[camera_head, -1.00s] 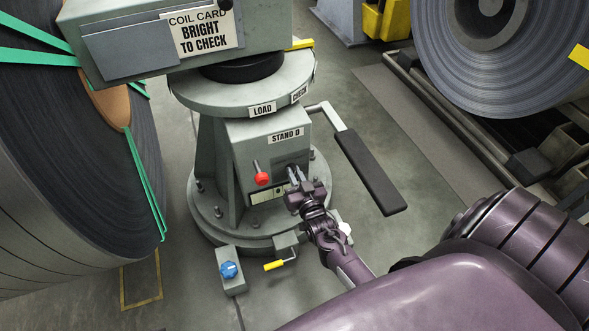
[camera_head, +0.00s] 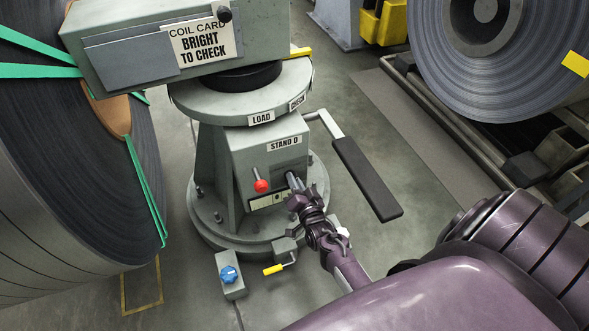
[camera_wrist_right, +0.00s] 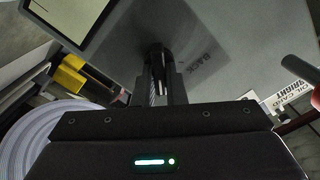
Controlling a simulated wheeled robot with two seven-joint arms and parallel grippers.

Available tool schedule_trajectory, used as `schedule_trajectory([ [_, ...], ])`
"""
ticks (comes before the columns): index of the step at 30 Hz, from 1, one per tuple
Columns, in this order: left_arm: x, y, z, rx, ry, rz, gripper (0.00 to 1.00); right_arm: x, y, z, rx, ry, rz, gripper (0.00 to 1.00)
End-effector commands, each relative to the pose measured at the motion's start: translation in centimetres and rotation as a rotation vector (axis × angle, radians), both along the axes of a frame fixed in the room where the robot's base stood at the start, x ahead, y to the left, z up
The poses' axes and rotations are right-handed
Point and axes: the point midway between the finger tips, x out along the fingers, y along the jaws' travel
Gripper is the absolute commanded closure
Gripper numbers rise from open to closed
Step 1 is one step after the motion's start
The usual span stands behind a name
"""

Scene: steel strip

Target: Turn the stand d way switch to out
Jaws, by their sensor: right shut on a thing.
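The grey box marked STAND D (camera_head: 245,155) is on the front of the round pedestal. My right gripper (camera_head: 292,182) is at the right part of its front face. In the right wrist view my fingers (camera_wrist_right: 162,88) are shut on a small dark switch handle (camera_wrist_right: 155,54) standing out from the grey panel. My left gripper is in neither view.
A red-knobbed lever (camera_head: 260,185) sticks out left of my gripper. A long black-padded arm (camera_head: 367,180) reaches out on the right. A blue knob box (camera_head: 230,274) and a yellow-handled crank (camera_head: 273,269) are low in front. Large coils (camera_head: 75,160) flank the stand.

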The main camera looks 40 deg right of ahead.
Motion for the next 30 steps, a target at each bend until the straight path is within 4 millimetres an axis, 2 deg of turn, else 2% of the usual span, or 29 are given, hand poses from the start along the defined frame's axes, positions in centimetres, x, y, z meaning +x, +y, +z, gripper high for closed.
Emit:
schedule_trajectory([
  [11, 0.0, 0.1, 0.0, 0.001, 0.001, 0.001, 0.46, 0.0, 0.0, -0.1, 0.007, 0.000, 0.000, 1.00],
  [12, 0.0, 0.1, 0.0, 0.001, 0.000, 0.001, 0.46, 0.0, 0.0, -0.1, 0.007, 0.000, 0.000, 0.85],
  [16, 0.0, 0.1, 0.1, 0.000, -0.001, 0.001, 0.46, 0.0, 0.0, -0.1, 0.006, 0.000, 0.000, 0.68],
  [25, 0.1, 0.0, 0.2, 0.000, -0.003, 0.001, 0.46, -0.1, 0.0, 0.0, 0.005, 0.000, 0.000, 0.67],
  [30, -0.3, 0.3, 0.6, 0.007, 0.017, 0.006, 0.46, -2.0, 0.5, 0.0, 0.006, 0.002, 0.000, 0.67],
])
